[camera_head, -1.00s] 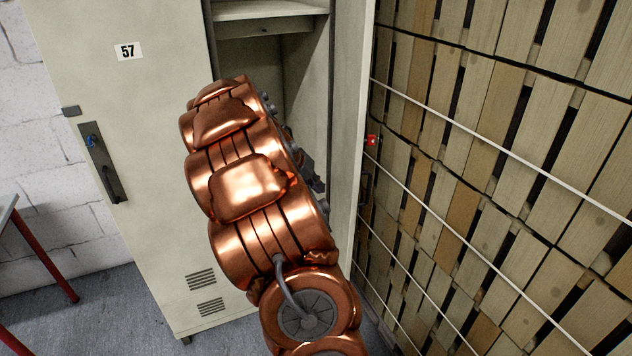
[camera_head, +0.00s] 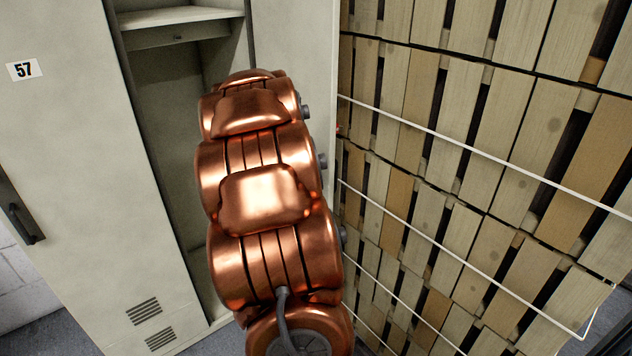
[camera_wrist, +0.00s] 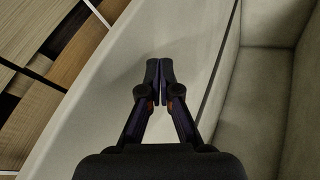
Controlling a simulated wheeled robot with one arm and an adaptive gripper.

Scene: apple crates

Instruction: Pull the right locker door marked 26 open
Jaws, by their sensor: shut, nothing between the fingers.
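The right locker door (camera_head: 297,38) stands open, with its pale inner face in view beside the crate stack. Its number is not visible. My gripper is hidden behind my copper arm in the head view. In the wrist view my gripper (camera_wrist: 160,75) is shut and empty, with its fingertips in front of the door's pale inner face (camera_wrist: 180,30). I cannot tell whether they touch it. The open locker compartment (camera_head: 165,90) shows a shelf and a bare interior, which also appears at the right of the wrist view (camera_wrist: 262,85).
The left locker door marked 57 (camera_head: 65,130) is closed, with a dark handle (camera_head: 25,222). Stacked wooden crates (camera_head: 440,130) with white straps rise close behind the open door, leaving little room on that side. A white block wall stands at the left.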

